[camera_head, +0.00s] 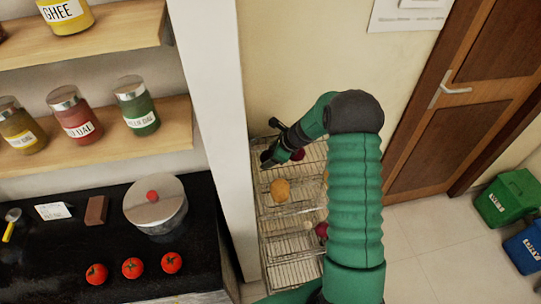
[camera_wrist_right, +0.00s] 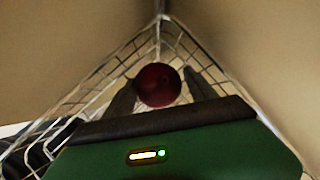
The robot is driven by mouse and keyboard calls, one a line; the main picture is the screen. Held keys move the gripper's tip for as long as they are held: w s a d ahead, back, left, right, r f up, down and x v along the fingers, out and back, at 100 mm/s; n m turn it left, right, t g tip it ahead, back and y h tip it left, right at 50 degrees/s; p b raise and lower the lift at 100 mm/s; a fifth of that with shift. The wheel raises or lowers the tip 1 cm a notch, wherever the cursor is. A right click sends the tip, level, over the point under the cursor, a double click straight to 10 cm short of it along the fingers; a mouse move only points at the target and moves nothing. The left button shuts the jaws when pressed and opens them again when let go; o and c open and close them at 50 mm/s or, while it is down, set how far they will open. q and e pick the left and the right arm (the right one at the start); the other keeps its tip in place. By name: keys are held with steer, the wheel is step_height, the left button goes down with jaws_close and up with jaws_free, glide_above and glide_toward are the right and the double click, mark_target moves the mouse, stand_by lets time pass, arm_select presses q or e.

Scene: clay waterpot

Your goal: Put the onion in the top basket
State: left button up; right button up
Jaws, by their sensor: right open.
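My right gripper (camera_head: 268,157) is open at the top basket (camera_head: 309,176) of the wire rack. In the right wrist view a dark red onion (camera_wrist_right: 158,85) is between or just beyond its two spread fingers, with the basket's wire corner around it. I cannot tell whether the onion touches the fingers or the wire. In the head view a red round thing (camera_head: 298,155) shows partly behind the wrist; it may be the same onion. Another red onion (camera_head: 321,230) is in a lower basket, partly hidden by my right arm. My left gripper is not in view.
A yellow-brown round vegetable (camera_head: 280,190) lies in the rack. A white wall edge (camera_head: 215,110) stands left of the rack, beside a black counter (camera_head: 150,275) with a pot (camera_head: 155,205) and tomatoes (camera_head: 132,267). Green (camera_head: 508,198) and blue (camera_head: 525,248) bins stand far right; floor between is clear.

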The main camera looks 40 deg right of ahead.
steer(key=shift+a, duration=0.1)
steer(key=shift+r+p, duration=0.3)
steer(key=v, duration=1.1)
steer(key=shift+s+r, duration=0.2)
steer(key=shift+r, duration=0.1)
steer(key=shift+d, duration=0.25)
